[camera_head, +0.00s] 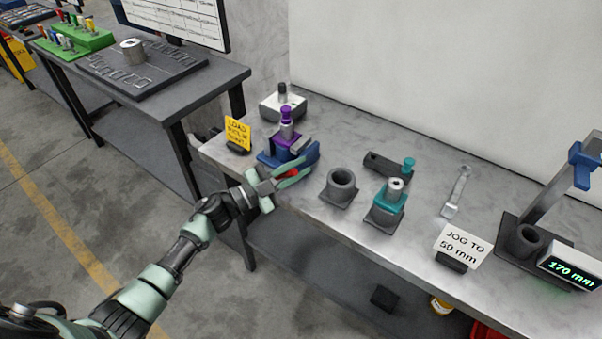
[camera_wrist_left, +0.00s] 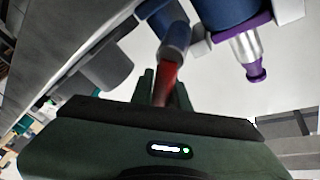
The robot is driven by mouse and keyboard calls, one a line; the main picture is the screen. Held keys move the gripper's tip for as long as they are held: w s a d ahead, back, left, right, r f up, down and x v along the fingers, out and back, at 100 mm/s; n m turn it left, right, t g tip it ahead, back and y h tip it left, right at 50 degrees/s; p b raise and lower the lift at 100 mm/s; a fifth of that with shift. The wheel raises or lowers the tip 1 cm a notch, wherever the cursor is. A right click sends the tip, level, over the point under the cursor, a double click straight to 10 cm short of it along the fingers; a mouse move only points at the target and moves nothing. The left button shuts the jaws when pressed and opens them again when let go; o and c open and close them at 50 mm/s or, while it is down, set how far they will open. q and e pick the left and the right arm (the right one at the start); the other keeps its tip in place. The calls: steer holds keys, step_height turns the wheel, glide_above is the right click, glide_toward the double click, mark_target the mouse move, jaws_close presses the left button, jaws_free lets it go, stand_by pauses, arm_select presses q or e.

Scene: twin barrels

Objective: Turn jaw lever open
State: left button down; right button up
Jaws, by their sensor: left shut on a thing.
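The jaw lever has a red handle (camera_head: 290,173), which also shows in the left wrist view (camera_wrist_left: 170,80). It sits at the front of a blue vise-like fixture (camera_head: 309,153) on the grey bench. A purple and silver part (camera_head: 287,122) stands upright in this fixture. In the left wrist view the purple tip (camera_wrist_left: 256,73) hangs at upper right. My left gripper (camera_head: 292,174) is shut on the red lever, its pale green fingers on either side of it. The lever's far end is partly hidden by the fingers. My right gripper is not in view.
A yellow sign (camera_head: 238,133) stands left of the fixture and a white-topped block (camera_head: 283,106) behind it. A grey cup (camera_head: 341,187) and a teal fixture (camera_head: 388,204) stand to the right. A white sign (camera_head: 462,245) and a display (camera_head: 571,269) are further right.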

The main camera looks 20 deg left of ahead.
arm_select(q)
steer(key=n, duration=0.1)
steer(key=a+r+n+t, duration=0.1)
steer(key=n, duration=0.1)
steer(key=n+t, duration=0.1)
steer(key=n, duration=0.1)
steer(key=shift+w+a+r, duration=0.15)
steer(key=shift+w+a, duration=0.2)
steer(key=shift+a, duration=0.05)
steer(key=shift+w+a+r+n+t+y+b, duration=0.15)
steer(key=shift+a+n+t+y, duration=0.25)
steer(key=shift+n, duration=0.7)
steer(key=shift+w+a+r+n+t+y+b, duration=0.15)
steer(key=shift+a+n+t, duration=0.35)
steer(key=shift+n, duration=0.6)
steer(key=shift+w+a+r+n+t+y+b, duration=0.1)
steer(key=shift+a+n+t+y+b, duration=0.15)
steer(key=shift+n+t, duration=0.6)
steer(key=shift+n+g, duration=0.25)
steer(key=shift+n, duration=0.1)
steer(key=c, duration=1.6)
jaws_free()
steer(key=shift+c, duration=0.2)
steer(key=b+v, duration=0.1)
steer(key=v, duration=0.6)
steer(key=shift+s+a+b, duration=0.2)
steer(key=shift+s+b, duration=0.1)
steer(key=shift+s, duration=0.05)
steer(key=shift+f, duration=0.15)
